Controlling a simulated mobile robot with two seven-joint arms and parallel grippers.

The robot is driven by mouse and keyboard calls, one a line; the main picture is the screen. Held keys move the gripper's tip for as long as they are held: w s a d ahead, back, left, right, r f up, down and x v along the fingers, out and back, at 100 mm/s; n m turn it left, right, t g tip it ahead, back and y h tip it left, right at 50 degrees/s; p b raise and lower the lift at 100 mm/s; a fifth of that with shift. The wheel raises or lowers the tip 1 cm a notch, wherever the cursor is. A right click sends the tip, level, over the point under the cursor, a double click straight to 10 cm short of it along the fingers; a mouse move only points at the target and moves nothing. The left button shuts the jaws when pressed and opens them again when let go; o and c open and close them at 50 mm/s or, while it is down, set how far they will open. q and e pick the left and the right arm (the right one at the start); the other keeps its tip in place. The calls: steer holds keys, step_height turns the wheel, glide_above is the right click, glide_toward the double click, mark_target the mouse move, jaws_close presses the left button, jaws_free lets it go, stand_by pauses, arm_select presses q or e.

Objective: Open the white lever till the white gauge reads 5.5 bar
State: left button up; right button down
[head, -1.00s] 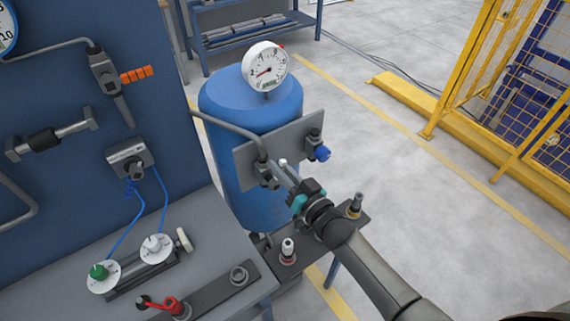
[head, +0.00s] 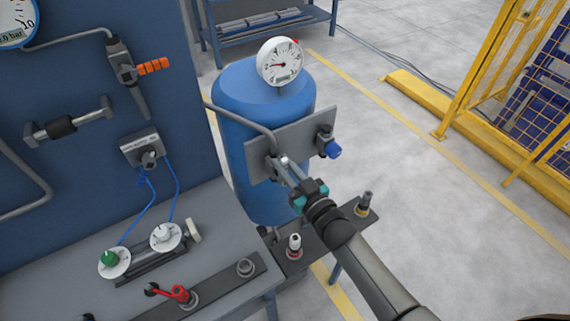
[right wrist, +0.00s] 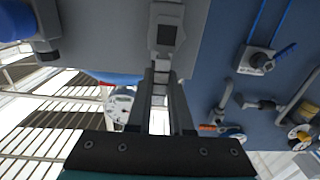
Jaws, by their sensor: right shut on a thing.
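The white gauge (head: 280,62) stands on top of the blue tank (head: 262,95). Its needle points roughly left, but its figures are too small to read. It also shows, tilted, in the right wrist view (right wrist: 122,107). The white lever (head: 285,160) is at the pipe valve on the left of the grey plate (head: 290,138); only a small pale end shows, and the fingers hide the rest. My right gripper (head: 289,170) is shut on it, reaching in from the lower right. Its fingers (right wrist: 160,95) also show in the right wrist view. My left gripper is not in view.
A blue-handled valve (head: 329,145) sits close by on the right of the plate. Below are a white-topped fitting (head: 294,246) and another fitting (head: 365,204). The bench (head: 215,205) is at left, with a red-handled valve (head: 180,294). Floor at right is clear up to the yellow fence (head: 500,75).

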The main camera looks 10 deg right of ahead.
steer(key=c, duration=0.8)
jaws_free()
steer(key=v, duration=1.5)
steer(key=shift+s, duration=0.1)
steer(key=s+d+f+m+g+h+b, duration=0.1)
steer(key=s+f+g+h+b, duration=0.15)
steer(key=f, duration=0.85)
steer(key=s+d+f+g+h+b, duration=0.1)
steer(key=s+d+f+g+b, duration=0.2)
steer(key=f, duration=0.8)
steer(key=s+f+m+g+h+b, duration=0.1)
steer(key=s+f+g+b, duration=0.2)
steer(key=f, duration=0.8)
steer(key=s+f+g+b, duration=0.2)
steer(key=s+f, duration=0.4)
steer(key=s, duration=0.1)
steer(key=s+f+g+h+b, duration=0.1)
steer(key=s+f+g+b, duration=0.1)
steer(key=s+f, duration=0.4)
steer(key=s+f+g+b, duration=0.2)
steer(key=s+f+g, duration=0.1)
steer(key=s+f, duration=0.4)
steer(key=shift+s+g+h+b, duration=0.25)
steer(key=shift+s+h+b, duration=0.1)
steer(key=shift+s, duration=0.55)
